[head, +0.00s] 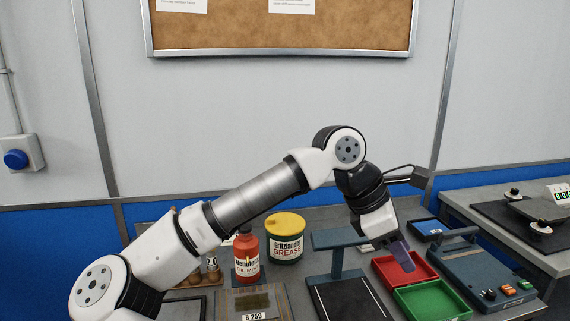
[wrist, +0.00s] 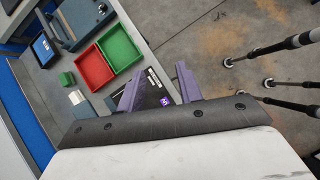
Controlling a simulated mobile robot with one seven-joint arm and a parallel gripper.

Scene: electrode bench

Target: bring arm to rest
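My arm reaches across the head view from lower left and bends downward at the elbow.
A red tray (head: 390,278) and green tray (head: 432,306) lie beside a blue-grey device (head: 490,278). A grease tin (head: 286,248), red bottle (head: 246,268) and dark stand (head: 337,240) stand left of the gripper. A small green block (wrist: 67,79) shows in the wrist view.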

